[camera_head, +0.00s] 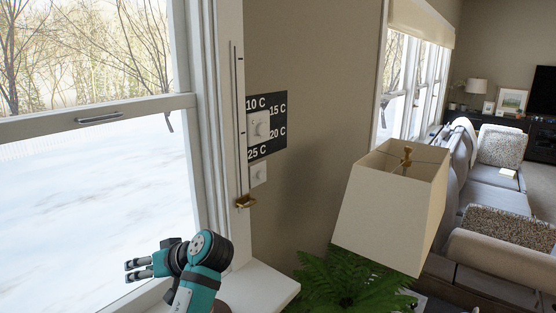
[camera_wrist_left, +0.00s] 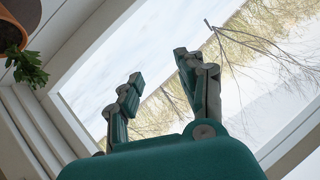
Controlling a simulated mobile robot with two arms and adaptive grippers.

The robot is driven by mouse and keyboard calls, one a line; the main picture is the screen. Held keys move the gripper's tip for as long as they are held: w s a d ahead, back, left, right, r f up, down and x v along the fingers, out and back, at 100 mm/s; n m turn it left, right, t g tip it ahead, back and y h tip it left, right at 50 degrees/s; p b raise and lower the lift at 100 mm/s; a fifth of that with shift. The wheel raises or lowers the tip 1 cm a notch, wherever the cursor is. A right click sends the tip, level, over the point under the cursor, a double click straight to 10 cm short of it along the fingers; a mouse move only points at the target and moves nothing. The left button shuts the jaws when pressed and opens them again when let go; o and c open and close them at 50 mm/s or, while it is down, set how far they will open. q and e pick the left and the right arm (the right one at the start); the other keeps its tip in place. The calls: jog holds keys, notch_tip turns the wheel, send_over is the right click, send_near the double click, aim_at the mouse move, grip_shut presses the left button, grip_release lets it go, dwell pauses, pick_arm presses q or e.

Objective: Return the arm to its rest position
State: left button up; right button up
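My left arm, teal and grey, comes up at the bottom of the head view, in front of the window. Its left gripper (camera_head: 136,270) points to the left, with its two fingers apart and nothing between them. In the left wrist view the two fingers of the left gripper (camera_wrist_left: 160,68) also stand apart, with window glass and bare branches behind them. No object is held. My right arm and gripper do not show in either view.
The window frame (camera_head: 207,120) and sill (camera_head: 262,288) are close to my left arm. A thin rod with a brass piece (camera_head: 245,201) runs beside a black temperature panel (camera_head: 277,143). A lampshade (camera_head: 392,205), a fern (camera_head: 345,285) and a grey sofa (camera_head: 490,197) stand to the right.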

pick_arm(q)
jog(key=s+d+f+m+h, duration=0.1)
jog(key=s+f+m+h, duration=0.2)
jog(key=s+f, duration=0.6)
jog(key=s+d+f+m+h, duration=0.25)
jog(key=s+f, duration=0.35)
jog(key=f, duration=0.5)
jog(key=s+d+f+m+h, duration=0.1)
jog(key=s+d+m+h, duration=0.15)
jog(key=s, duration=0.75)
jog(key=s+d+f+m+h, duration=0.2)
jog(key=s+d+h, duration=0.15)
jog(key=s, duration=0.55)
notch_tip(320, 180, down, 24)
jog(key=g, duration=0.2)
jog(key=s+a+f, duration=0.3)
jog(key=s+f, duration=1.4)
jog(key=f, duration=0.1)
jog(key=shift+s+g, duration=0.35)
jog(key=shift+g, duration=0.05)
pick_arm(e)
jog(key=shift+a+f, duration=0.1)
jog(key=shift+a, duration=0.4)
